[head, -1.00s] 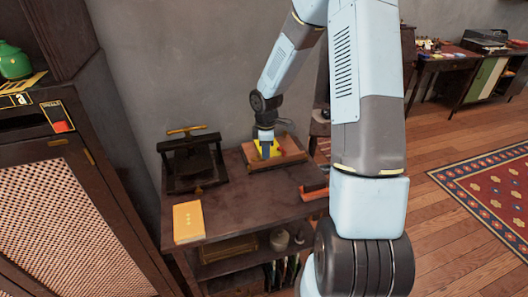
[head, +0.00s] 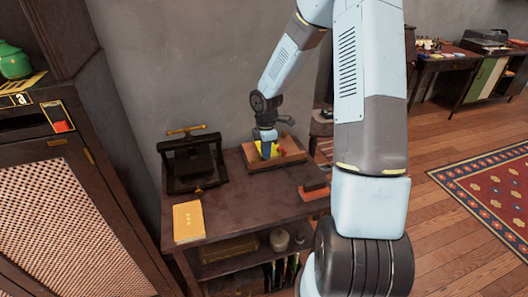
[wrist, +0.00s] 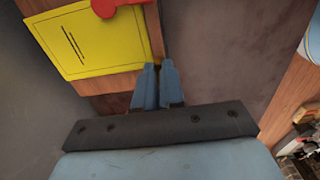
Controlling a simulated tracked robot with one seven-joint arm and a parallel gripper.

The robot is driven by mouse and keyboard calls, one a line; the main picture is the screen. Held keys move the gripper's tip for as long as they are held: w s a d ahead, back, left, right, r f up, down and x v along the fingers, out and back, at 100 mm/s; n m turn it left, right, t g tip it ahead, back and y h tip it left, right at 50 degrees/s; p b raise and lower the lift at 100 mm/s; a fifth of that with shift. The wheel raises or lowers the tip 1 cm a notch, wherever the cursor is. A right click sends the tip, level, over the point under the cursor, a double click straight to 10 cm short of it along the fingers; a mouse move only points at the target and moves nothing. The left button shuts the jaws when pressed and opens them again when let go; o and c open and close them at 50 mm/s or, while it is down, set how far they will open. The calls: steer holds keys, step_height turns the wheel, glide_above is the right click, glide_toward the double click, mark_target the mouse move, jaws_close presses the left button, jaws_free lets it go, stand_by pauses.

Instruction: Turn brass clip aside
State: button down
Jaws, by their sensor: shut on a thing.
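My gripper (wrist: 157,88) is at the edge of a wooden board (wrist: 285,85) that bears a yellow card (wrist: 85,40). Its two blue-grey fingers are nearly together, their tips at the card's lower right corner. A narrow tan strip (wrist: 155,35) runs up from the tips along the card's edge. I take the thing between the fingers to be the brass clip, but the tips hide it. In the head view, my gripper (head: 267,143) points down onto the yellow card (head: 274,152) on the board (head: 290,157), partly covering it.
The board lies on a dark side table (head: 245,205). A black press with a brass handle (head: 187,130) stands to its left, and a yellow booklet (head: 188,222) lies at the front left. A red-orange item (head: 315,194) is at the right edge. A red piece (wrist: 105,8) overlaps the card.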

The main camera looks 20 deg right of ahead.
steer(key=shift+w, duration=0.1)
steer(key=c, duration=1.2)
jaws_free()
steer(key=shift+c, duration=0.2)
step_height(320, 180, up, 14)
steer(key=shift+f, duration=0.15)
steer(key=s+r+m+t+h, duration=0.25)
steer(key=s+r+m, duration=0.65)
steer(key=s+r, duration=0.55)
steer(key=s+r+m+t+y, duration=0.1)
steer(key=s+r+m, duration=0.2)
steer(key=s, duration=0.4)
steer(key=s+r+m+t+y, duration=0.1)
steer(key=s+r+m+t, duration=0.1)
steer(key=s+m, duration=0.4)
steer(key=shift+s+a+r, duration=0.25)
steer(key=shift+s+r, duration=0.15)
steer(key=shift+s, duration=0.2)
